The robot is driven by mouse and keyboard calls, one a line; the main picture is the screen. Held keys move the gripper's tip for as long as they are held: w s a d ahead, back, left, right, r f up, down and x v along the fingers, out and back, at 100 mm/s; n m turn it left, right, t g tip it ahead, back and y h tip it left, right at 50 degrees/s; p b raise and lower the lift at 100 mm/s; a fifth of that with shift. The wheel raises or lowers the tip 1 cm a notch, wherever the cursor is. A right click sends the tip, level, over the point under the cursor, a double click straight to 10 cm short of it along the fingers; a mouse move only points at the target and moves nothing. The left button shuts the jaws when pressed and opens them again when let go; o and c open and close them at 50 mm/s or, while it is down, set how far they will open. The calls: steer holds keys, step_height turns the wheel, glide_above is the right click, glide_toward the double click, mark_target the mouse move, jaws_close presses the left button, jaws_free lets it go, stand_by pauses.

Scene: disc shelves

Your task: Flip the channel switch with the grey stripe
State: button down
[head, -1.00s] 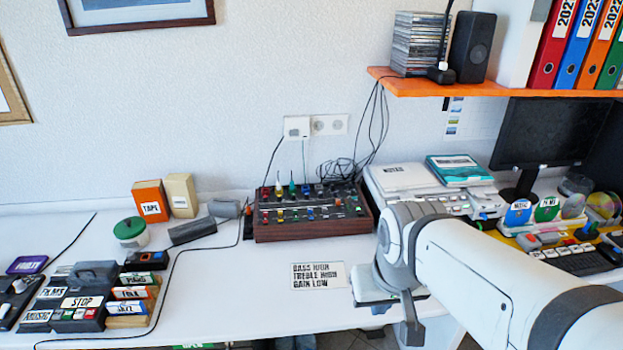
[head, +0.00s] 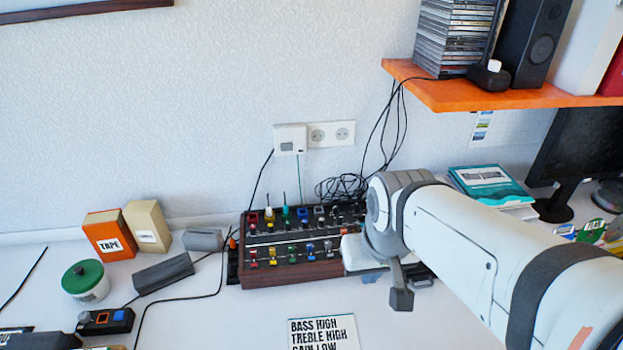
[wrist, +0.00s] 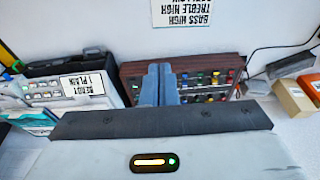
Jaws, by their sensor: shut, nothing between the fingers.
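The mixer (head: 290,272), a brown wooden box with a dark panel, stands against the wall. Two rows of coloured controls show on it: red, yellow, green and blue among them. A pale grey control (head: 328,247) shows in the front row near my arm; I cannot make out its stripe clearly. My gripper (wrist: 160,84) is shut and empty in the wrist view, its blue-grey fingers overlapping the mixer (wrist: 205,72). In the head view my wrist is over the mixer's right end and hides it. Contact cannot be told.
A "BASS HIGH, TREBLE HIGH, GAIN LOW" card (head: 322,335) lies in front of the mixer. Cables and a wall socket (head: 331,134) are behind it. An orange shelf (head: 480,95) juts out above right. Boxes and a green-lidded jar (head: 86,281) stand left.

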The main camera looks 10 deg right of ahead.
steer(key=shift+w+a, duration=0.15)
steer(key=b, duration=0.6)
glide_above(329, 250)
steer(key=s, duration=0.4)
steer(key=s+x, duration=0.1)
steer(key=x, duration=0.5)
steer(key=shift+s+f+t, duration=0.2)
steer(key=shift+f+t, duration=0.2)
steer(key=shift+f, duration=0.1)
steer(key=x, duration=0.9)
steer(key=s+x, duration=0.1)
steer(key=x, duration=0.3)
steer(key=shift+f, duration=0.55)
